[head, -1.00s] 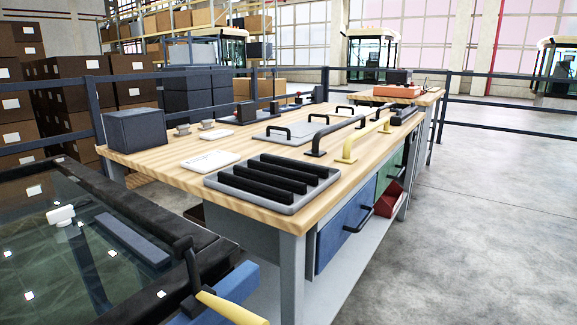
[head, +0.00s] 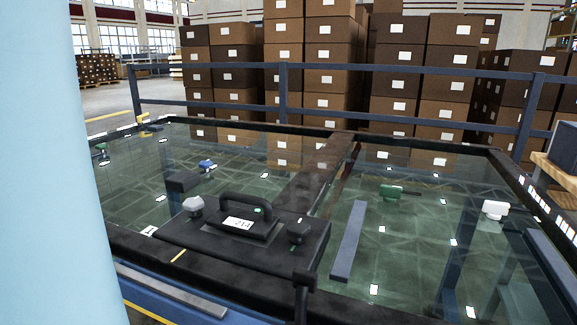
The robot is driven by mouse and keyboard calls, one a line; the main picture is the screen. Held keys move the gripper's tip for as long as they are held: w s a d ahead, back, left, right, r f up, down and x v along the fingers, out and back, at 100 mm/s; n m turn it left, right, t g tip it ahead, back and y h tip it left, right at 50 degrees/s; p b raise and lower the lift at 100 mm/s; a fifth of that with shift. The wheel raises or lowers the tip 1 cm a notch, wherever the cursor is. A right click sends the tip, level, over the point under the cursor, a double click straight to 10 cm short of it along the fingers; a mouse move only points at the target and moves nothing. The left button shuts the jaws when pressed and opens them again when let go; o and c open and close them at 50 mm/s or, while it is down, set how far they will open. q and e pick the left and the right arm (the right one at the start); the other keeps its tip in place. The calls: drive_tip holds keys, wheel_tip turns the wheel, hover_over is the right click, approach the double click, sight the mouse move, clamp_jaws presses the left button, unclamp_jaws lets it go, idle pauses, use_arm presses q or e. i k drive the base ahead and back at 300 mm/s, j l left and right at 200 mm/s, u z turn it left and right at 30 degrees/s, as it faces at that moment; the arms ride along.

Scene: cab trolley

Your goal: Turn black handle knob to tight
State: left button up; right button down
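A black plate (head: 190,238) lies on the near frame of a glass-topped cab trolley in the head view. It carries a black arched handle (head: 240,203) with a white label that seems to read 214. A dark knob (head: 298,231) stands at the right of the handle, and a pale grey knob (head: 194,205) stands at its left. I cannot tell from here how tight either knob is. Neither of my grippers shows in the head view.
Glass panels (head: 420,215) in a dark frame spread around the plate. A railing (head: 400,119) and stacked boxes (head: 397,58) stand behind. A pale blue shape close by blocks the left edge.

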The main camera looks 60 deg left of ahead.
sight(298, 228)
drive_tip(key=u, duration=2.15)
drive_tip(key=k+l+u, duration=0.15)
